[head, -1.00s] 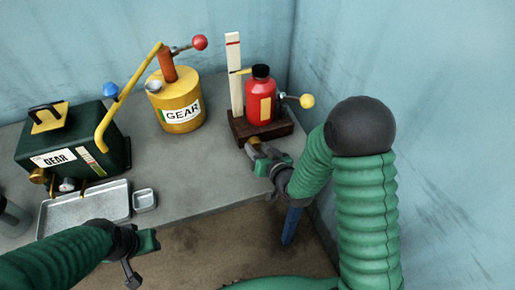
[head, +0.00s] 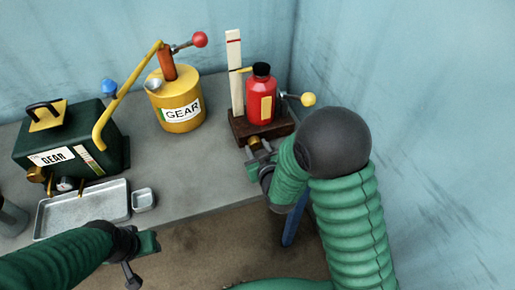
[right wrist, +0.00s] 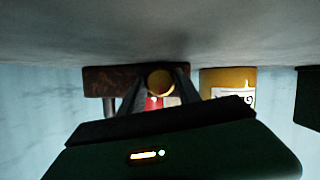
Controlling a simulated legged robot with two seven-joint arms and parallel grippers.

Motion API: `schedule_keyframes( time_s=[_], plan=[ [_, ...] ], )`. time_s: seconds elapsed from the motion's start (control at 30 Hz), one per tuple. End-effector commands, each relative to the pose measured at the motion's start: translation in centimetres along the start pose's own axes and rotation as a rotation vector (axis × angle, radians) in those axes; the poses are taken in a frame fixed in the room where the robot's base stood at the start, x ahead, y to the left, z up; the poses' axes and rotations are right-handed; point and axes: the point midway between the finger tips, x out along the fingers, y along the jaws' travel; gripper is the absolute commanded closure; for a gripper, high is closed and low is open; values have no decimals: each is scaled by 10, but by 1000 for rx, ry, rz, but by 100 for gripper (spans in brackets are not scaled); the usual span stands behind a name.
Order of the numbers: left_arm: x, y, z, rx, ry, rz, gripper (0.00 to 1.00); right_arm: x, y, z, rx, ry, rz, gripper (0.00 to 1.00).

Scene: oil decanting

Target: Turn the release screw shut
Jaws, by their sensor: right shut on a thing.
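The red bottle jack (head: 261,97) stands upright on a dark wooden base (head: 284,126) at the back right of the table. The release screw's brass round head (right wrist: 160,82) shows between my right gripper's fingers in the right wrist view. My right gripper (right wrist: 160,92) is shut on it, with a dark finger on each side. In the head view my right gripper (head: 257,155) is at the front of the base and largely covers the screw. My left gripper (head: 142,253) is low at the left, away from the jack; its finger gap is not clear.
A yellow GEAR can (head: 178,112) with a pump stands left of the jack. A dark green GEAR box (head: 100,141), a metal tray (head: 112,208) and a small dish (head: 143,200) are farther left. A white post (head: 235,75) rises beside the jack. Walls close the back and right.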

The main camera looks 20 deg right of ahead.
Motion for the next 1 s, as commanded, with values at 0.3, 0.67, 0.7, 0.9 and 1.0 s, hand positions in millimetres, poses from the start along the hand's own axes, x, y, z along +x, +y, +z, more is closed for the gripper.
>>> schedule_keyframes(
  time_s=[0.3,0.67,0.7,0.9,1.0],
  plan=[
    [1,0,0,0,0,0,64,0,-1,3,-28,-7,7,100],
    [1,0,0,0,0,0,64,0,-1,2,-26,-5,7,52],
    [1,0,0,0,0,0,64,0,-1,2,-26,-5,8,52],
    [0,0,0,0,0,0,64,-1,0,0,-25,-2,8,52],
    [-4,0,-1,0,0,0,64,0,1,-5,-25,-1,8,52]
  ],
)
